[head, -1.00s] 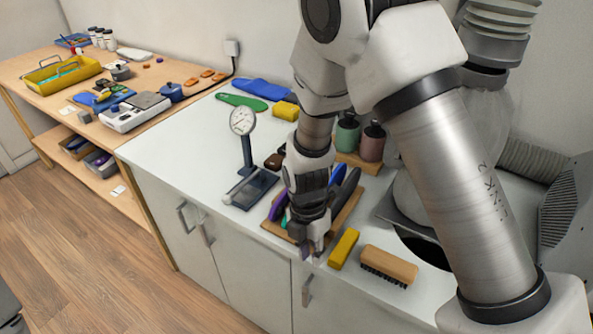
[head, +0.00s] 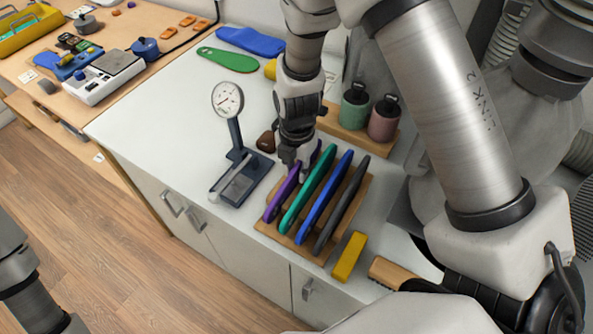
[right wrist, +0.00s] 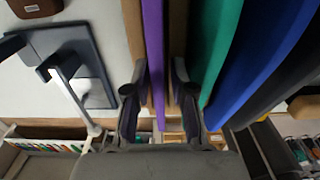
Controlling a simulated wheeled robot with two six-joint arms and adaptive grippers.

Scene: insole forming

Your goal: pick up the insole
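Several insoles stand on edge in a wooden rack (head: 270,234) on the white counter. The purple insole (head: 282,197) is leftmost, then the green insole (head: 308,190), the blue insole (head: 325,198) and the dark grey insole (head: 342,205). My right gripper (head: 298,166) is at the far part of the purple insole. In the right wrist view, its open fingers (right wrist: 158,108) stand on both sides of the purple insole (right wrist: 153,50), with a small gap on each side. The green insole (right wrist: 212,45) is close beside the right finger. My left gripper is out of view.
A dial gauge (head: 228,99) on a stand is left of the rack. A yellow block (head: 349,257) and a brush (head: 395,272) lie right of it. Bottles (head: 354,105) stand behind. A flat green insole (head: 228,60) lies farther back.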

